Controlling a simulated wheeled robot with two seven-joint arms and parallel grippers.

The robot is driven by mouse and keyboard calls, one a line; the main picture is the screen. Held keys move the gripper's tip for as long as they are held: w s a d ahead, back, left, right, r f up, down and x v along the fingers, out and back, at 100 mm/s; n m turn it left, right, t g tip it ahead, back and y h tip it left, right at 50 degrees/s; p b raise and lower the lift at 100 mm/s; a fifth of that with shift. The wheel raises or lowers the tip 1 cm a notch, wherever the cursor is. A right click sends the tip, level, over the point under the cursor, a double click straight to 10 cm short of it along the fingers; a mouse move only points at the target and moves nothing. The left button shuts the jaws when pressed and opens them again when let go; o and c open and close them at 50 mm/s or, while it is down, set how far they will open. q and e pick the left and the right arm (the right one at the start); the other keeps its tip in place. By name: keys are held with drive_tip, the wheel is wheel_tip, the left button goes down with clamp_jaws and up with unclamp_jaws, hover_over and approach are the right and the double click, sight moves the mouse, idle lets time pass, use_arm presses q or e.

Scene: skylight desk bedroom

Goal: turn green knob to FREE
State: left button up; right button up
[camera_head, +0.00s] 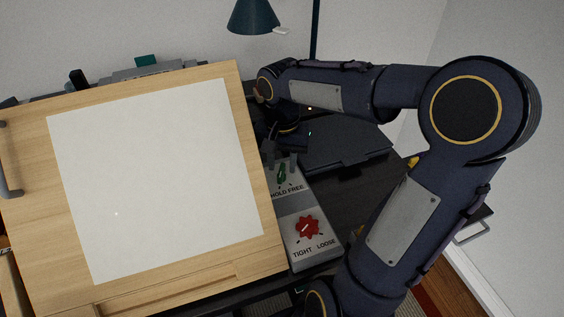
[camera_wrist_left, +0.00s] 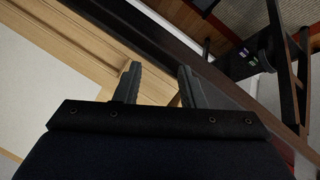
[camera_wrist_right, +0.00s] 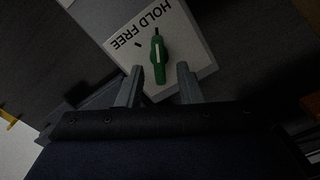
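The green knob (camera_head: 282,173) sits on a light grey panel (camera_head: 290,206) marked HOLD and FREE, beside the wooden board. In the right wrist view the knob (camera_wrist_right: 158,70) lies ahead, between the lines of the fingers. Its white pointer line appears aimed at the tick by HOLD, with the FREE tick to its left. My right gripper (camera_wrist_right: 159,75) is open and empty, just short of the knob; contact is not visible. It shows above the knob in the head view (camera_head: 280,157). My left gripper (camera_wrist_left: 158,70) is open and empty near the wooden board's edge, outside the head view.
A red knob (camera_head: 308,228) marked TIGHT and LOOSE sits on the same panel, nearer the front. The tilted wooden board (camera_head: 258,215) with white paper (camera_head: 155,175) borders the panel. A dark flat case (camera_head: 345,145) lies behind on the desk. A lamp (camera_head: 254,17) stands at the back.

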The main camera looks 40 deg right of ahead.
drive_tip(key=shift+f, duration=0.3)
drive_tip(key=shift+c, duration=0.4)
clamp_jaws()
drive_tip(key=shift+n, duration=0.4)
drive_tip(key=n, duration=0.3)
drive_tip(key=n+p, duration=0.1)
drive_tip(key=n, duration=0.1)
drive_tip(key=shift+w+a, duration=0.1)
drive_tip(key=shift+a, duration=0.15)
drive_tip(key=n+p, duration=0.1)
drive_tip(key=n, duration=0.5)
drive_tip(key=shift+a, duration=0.2)
